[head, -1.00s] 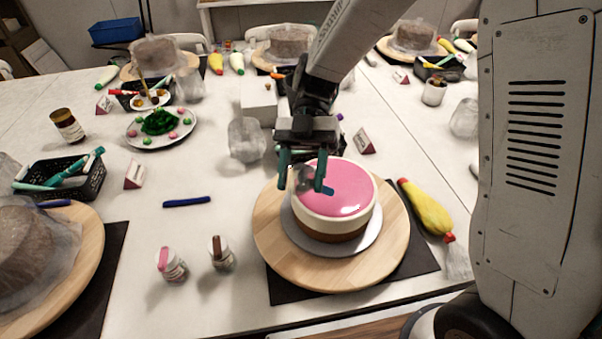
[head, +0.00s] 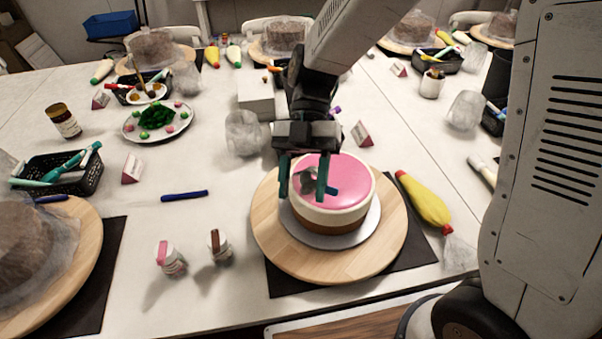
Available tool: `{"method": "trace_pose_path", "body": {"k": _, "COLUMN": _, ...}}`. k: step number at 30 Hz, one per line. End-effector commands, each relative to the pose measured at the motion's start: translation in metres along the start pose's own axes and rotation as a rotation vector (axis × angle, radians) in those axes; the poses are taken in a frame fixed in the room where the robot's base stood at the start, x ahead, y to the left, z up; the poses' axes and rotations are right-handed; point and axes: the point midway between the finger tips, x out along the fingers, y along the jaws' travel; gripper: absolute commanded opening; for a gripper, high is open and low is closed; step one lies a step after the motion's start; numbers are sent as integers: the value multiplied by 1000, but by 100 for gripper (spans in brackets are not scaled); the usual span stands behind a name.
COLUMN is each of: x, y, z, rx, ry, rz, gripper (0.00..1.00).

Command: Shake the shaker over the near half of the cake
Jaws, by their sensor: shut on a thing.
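The cake (head: 345,183) has a glossy pink top, a cream upper side and a brown lower side. It sits on a silver board (head: 352,238) on a round wooden turntable (head: 325,268). My gripper (head: 308,188) is over the left part of the cake, pointing down. Its teal fingers are shut on the shaker (head: 309,178), a small greyish, see-through thing mostly hidden between them. The shaker is at the cake's left edge in the picture; I cannot tell its height above the top. No sprinkles can be made out on the pink top.
Two small jars, one pink-topped (head: 170,258) and one brown-topped (head: 219,246), stand left of the turntable. A blue pen (head: 185,195) lies behind them. A yellow piping bag (head: 424,202) lies right. A crumpled clear bag (head: 243,133) is behind left.

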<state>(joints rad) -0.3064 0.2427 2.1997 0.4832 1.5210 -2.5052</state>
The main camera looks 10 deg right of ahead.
Motion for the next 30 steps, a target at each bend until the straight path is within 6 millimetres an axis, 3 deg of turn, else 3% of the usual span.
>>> {"method": "trace_pose_path", "body": {"k": 7, "x": 0, "y": -10, "z": 3, "rx": -1, "ry": 5, "rz": -1, "gripper": 21}}
{"method": "trace_pose_path", "body": {"k": 26, "x": -4, "y": -11, "z": -6, "rx": -20, "ry": 86, "rz": -8, "gripper": 21}}
{"method": "trace_pose_path", "body": {"k": 30, "x": -6, "y": -11, "z": 2, "rx": -18, "ry": 89, "rz": -8, "gripper": 21}}
